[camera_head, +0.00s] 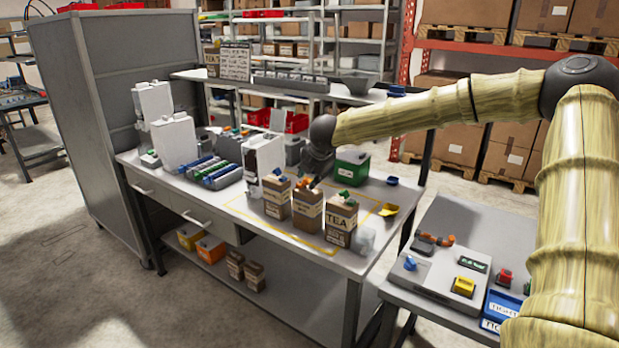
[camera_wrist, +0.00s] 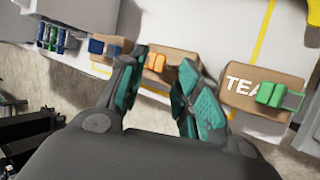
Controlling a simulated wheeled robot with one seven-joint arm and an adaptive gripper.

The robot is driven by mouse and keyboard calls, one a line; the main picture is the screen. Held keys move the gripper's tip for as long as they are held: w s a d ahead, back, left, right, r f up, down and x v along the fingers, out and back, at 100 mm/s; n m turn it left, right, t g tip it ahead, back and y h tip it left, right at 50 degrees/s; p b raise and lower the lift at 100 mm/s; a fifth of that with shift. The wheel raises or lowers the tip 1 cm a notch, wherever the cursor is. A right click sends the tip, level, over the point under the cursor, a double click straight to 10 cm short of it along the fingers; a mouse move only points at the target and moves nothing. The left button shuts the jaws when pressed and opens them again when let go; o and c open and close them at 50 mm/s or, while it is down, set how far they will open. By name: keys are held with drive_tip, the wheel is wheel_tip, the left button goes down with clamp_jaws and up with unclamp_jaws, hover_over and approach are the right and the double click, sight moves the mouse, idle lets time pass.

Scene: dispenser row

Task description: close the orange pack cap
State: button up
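The middle brown pack (camera_head: 307,211) stands upright on the bench between two similar packs. Its orange cap (camera_wrist: 155,62) shows in the wrist view between my fingers. More orange shows close to the right finger, which partly covers the cap, so I cannot tell how far its lid is open. My gripper (camera_wrist: 164,60) is open, with its two green fingers apart on either side of the cap. In the head view my gripper (camera_head: 314,182) is just above the middle pack, and I cannot tell whether it touches the cap.
A TEA pack (camera_head: 341,224) with a green cap (camera_wrist: 272,95) stands close on the right. A pack (camera_head: 277,201) with a blue cap (camera_wrist: 97,46) stands on the left. A white dispenser (camera_head: 264,160) and a green box (camera_head: 351,170) are behind. A yellow scoop (camera_head: 388,210) lies right.

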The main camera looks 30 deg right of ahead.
sight(307, 182)
drive_tip(key=shift+x, duration=1.4)
clamp_jaws()
